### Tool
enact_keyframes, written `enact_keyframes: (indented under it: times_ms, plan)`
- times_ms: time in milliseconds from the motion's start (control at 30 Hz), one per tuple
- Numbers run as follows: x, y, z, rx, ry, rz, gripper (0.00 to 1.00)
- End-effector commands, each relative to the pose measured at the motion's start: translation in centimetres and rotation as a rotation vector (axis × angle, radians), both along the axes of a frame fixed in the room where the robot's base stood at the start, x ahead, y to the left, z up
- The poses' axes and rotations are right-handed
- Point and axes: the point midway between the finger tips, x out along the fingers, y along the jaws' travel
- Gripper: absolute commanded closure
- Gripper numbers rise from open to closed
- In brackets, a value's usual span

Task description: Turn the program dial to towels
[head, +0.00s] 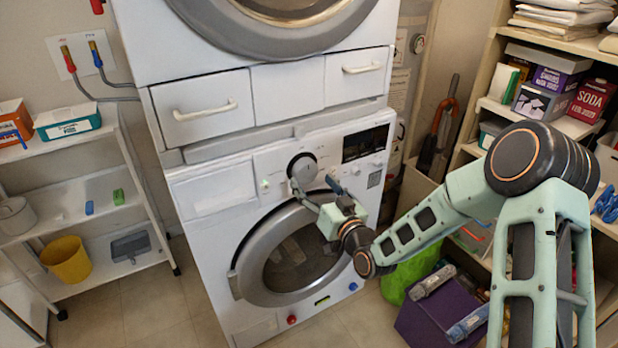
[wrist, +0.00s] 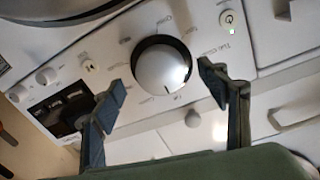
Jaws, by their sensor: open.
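The program dial (head: 303,167) is a round silver-white knob with a dark ring on the lower washer's front panel. In the wrist view the dial (wrist: 163,70) fills the middle, with a dark line near its right edge and a small reddish mark low on its face. Printed labels surround it, but they are tilted and too blurred to read surely, so the chosen program cannot be told. My gripper (wrist: 161,80) is open, with one finger to each side of the dial. No finger visibly grips it. In the head view my gripper (head: 318,188) is just at the dial's lower side.
A dark display (head: 366,143) is right of the dial; a lit power button (wrist: 229,20) shows in the wrist view. The round door (head: 295,253) is below, drawers with handles (head: 205,110) above. Shelves (head: 80,190) stand left; a loaded shelf (head: 545,115) stands right.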

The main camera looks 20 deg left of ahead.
Motion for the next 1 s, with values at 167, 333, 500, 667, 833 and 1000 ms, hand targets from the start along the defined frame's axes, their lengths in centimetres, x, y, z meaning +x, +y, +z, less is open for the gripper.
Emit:
enact_keyframes:
  times_ms: [167, 333, 500, 667, 833, 1000]
  plan:
    - [1.5, 1.6, 0.0, 0.0, 0.0, 0.001, 0.32]
    - [2.1, 2.1, -0.1, -0.001, 0.002, 0.0, 0.32]
    - [2.2, 2.2, -0.1, -0.001, 0.002, 0.0, 0.32]
    - [2.2, 2.2, 0.0, 0.0, 0.001, 0.0, 0.4]
    - [2.2, 2.2, 0.0, -0.001, 0.001, 0.0, 0.59]
    - [2.2, 2.2, 0.0, -0.001, 0.001, 0.0, 0.75]
